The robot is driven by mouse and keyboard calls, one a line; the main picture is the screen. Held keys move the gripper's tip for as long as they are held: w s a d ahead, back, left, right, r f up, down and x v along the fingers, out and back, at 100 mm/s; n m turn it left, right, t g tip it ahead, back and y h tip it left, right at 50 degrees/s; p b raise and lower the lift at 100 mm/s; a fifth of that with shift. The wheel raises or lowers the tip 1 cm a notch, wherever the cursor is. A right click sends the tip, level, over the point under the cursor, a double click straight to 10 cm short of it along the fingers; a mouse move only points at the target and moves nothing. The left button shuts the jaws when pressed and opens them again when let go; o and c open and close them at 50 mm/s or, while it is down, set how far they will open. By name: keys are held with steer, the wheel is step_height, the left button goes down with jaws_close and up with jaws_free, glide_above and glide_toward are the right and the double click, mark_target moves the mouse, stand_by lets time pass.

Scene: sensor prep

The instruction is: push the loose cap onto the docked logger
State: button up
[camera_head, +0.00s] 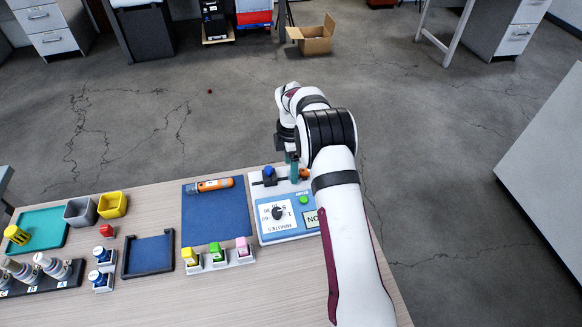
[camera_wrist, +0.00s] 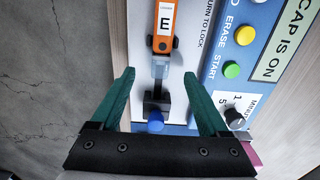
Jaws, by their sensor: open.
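In the head view my gripper (camera_head: 291,158) is over the back of the dock station (camera_head: 265,226), largely hidden by my arm. The logger's orange end (camera_head: 304,173) shows beside it.
The station has a dial (camera_head: 279,212) and a green button (camera_head: 304,200). Left of it, another orange logger (camera_head: 215,184) lies on a blue mat (camera_head: 215,218). Coloured blocks (camera_head: 217,254) stand in front, with trays and bins further left.

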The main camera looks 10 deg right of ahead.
steer(key=shift+r, duration=2.7)
steer(key=s+a+r+m, duration=0.3)
steer(key=s+r+m, duration=0.8)
steer(key=s+r, duration=0.4)
steer(key=s+a+f+m+y, duration=0.1)
steer(key=s+m, duration=0.5)
steer(key=s, duration=0.6)
steer(key=s+a+f+m, duration=0.1)
steer(key=s+m, duration=0.5)
steer(key=s, duration=0.6)
steer(key=shift+s+a+m+y, duration=0.3)
steer(key=shift+s+a+y, duration=0.1)
steer(key=shift+a, duration=0.25)
steer(key=shift+w, duration=0.1)
steer(key=shift+c, duration=0.2)
